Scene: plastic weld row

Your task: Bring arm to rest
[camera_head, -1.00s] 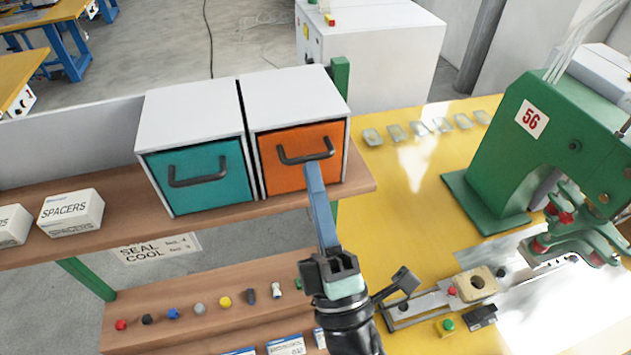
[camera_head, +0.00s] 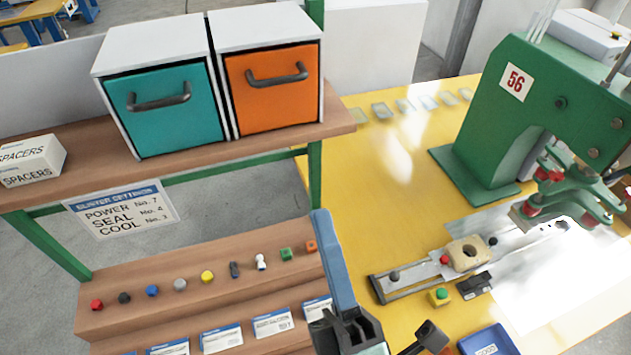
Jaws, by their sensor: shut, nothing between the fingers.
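My gripper (camera_head: 322,216) is in the lower middle of the head view, with its long blue fingers pointing up and away. The fingers are together and hold nothing. The fingertips show in front of the right end of the lower wooden shelf, below the drawer boxes, and look clear of the handles. The orange drawer (camera_head: 272,84) and the teal drawer (camera_head: 166,104) are both closed in their white housings on the upper shelf. My wrist is cut off by the bottom edge.
A green press (camera_head: 520,110) marked 56 stands on the yellow table (camera_head: 385,185) at right, with a slide fixture (camera_head: 425,273) before it. Small coloured knobs (camera_head: 207,277) line the lower shelf (camera_head: 130,285). A blue bin (camera_head: 486,341) sits at the bottom right.

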